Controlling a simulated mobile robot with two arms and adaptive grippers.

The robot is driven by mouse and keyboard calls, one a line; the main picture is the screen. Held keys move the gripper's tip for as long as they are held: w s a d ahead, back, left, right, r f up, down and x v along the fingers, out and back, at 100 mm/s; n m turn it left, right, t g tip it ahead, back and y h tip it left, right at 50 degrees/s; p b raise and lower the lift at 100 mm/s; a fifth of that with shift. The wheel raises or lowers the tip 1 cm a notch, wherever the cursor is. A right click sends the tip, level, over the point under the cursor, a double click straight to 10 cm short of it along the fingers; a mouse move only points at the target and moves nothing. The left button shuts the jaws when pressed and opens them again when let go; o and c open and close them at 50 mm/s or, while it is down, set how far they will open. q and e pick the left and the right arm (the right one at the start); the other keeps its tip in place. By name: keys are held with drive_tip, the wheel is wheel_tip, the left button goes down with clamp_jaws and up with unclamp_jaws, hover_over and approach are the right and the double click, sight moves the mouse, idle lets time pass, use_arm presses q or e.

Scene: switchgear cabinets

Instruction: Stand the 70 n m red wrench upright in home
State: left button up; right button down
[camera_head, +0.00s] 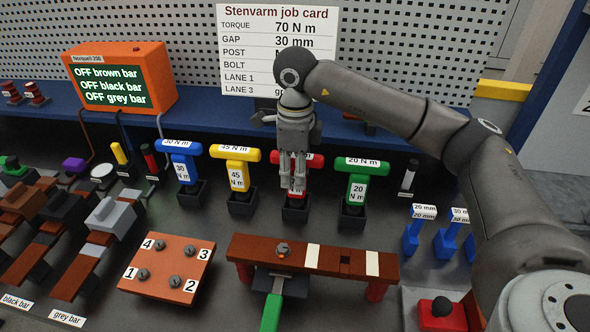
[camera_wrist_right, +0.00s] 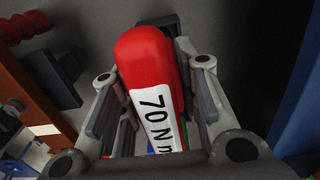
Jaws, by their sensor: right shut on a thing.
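The red wrench (camera_head: 312,160) has a T-shaped top and stands upright at the black holder (camera_head: 296,214) in the row of wrenches. Its lower end appears to be in that holder, but the fingers partly hide the shaft. My right gripper (camera_head: 298,186) points down over it and is shut on it. In the right wrist view, the red wrench (camera_wrist_right: 150,60) lies between the two fingers, with its white label reading 70 N m. My left gripper is not in view.
A blue wrench (camera_head: 178,147) and a yellow wrench (camera_head: 235,154) stand to the left, a green wrench (camera_head: 360,165) close to the right. A brown bar (camera_head: 258,246) on red supports lies in front. An orange display box (camera_head: 128,72) and job card (camera_head: 250,70) are behind.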

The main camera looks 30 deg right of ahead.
idle(0.3)
drive_tip(key=c, duration=1)
unclamp_jaws()
wheel_tip(320, 180, up, 12)
drive_tip(key=shift+r, duration=0.1)
